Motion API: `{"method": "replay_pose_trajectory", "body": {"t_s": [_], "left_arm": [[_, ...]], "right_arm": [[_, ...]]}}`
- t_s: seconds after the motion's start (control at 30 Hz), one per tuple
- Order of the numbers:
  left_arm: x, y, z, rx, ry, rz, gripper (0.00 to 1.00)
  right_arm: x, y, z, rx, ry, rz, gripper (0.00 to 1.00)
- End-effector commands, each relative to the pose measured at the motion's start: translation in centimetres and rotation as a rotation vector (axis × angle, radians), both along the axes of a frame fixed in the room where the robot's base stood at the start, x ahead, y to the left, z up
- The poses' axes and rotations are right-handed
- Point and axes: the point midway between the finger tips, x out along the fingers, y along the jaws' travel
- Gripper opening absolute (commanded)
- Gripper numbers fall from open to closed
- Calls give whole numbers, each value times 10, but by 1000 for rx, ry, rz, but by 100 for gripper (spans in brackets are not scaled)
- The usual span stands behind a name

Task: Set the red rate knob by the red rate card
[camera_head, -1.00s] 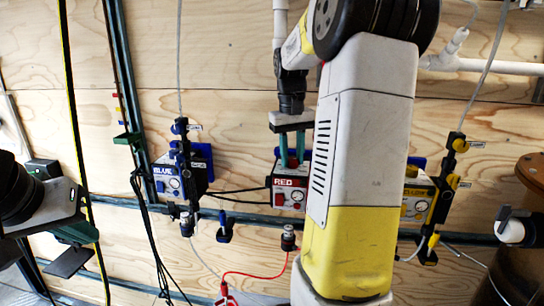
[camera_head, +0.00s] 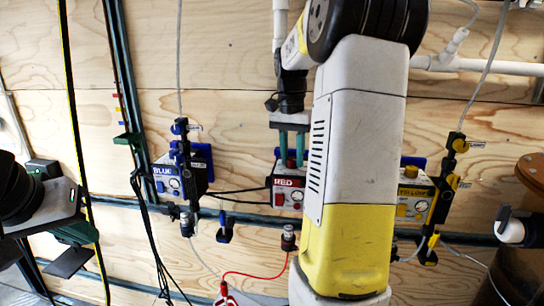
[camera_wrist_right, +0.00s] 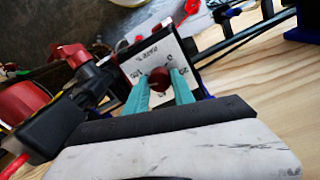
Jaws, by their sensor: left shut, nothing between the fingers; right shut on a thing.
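The red unit (camera_head: 287,190), labelled RED, is on the plywood wall in the head view, partly behind my right arm. In the right wrist view its white dial plate (camera_wrist_right: 189,55) has RATE % and numbers printed around a dark red knob (camera_wrist_right: 158,80). My right gripper (camera_head: 291,163) reaches down to the unit's top. In the right wrist view its teal fingers (camera_wrist_right: 162,84) are shut on the knob, one on each side. My left gripper (camera_head: 68,262) is shut and empty at the far left, away from the units. I cannot make out a red rate card.
A blue unit (camera_head: 172,183) is to the left and a yellow unit (camera_head: 414,197) to the right, partly behind my arm. A red cable (camera_head: 255,275) hangs below the red unit. Black cables (camera_head: 145,215) hang near the blue unit. A brown cylinder (camera_head: 530,180) stands far right.

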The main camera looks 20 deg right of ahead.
Motion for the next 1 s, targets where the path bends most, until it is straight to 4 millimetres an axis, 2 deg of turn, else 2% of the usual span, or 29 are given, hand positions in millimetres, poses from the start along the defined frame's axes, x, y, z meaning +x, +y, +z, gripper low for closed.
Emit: {"method": "replay_pose_trajectory", "body": {"t_s": [0.67,0.7,0.77,1.0], "left_arm": [[0,0,0,0,0,0,0],[0,0,0,0,0,0,0],[0,0,0,0,0,0,0],[0,0,0,0,0,0,0]], "right_arm": [[1,-1,2,-2,-6,-55,0],[1,-1,2,-2,-6,-55,38],[1,-1,2,-2,-4,-55,49],[0,0,1,-1,-2,-54,52]]}}
